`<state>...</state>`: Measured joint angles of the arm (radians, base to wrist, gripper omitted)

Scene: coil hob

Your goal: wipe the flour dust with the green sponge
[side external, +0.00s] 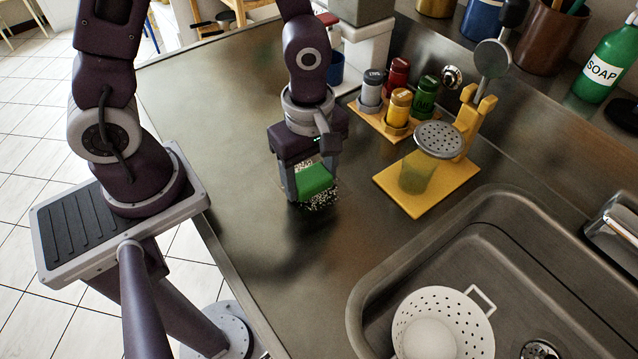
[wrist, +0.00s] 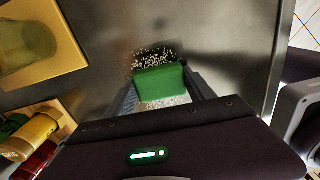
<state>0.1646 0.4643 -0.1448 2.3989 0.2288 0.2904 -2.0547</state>
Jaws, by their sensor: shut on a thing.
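The green sponge (side external: 314,180) is held between the fingers of my gripper (side external: 311,190), low at the steel counter. In the wrist view the sponge (wrist: 160,84) sits between both fingers of my gripper (wrist: 163,92). The flour dust (side external: 321,200) is a patch of white specks on the counter around the sponge. In the wrist view the flour dust (wrist: 152,56) shows on the far side of the sponge, and more specks show on its near side. Whether the sponge touches the counter is hard to tell.
The sink (side external: 500,230) with a white colander (side external: 455,310) is at the lower right. The counter (side external: 215,110) is clear to the left.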

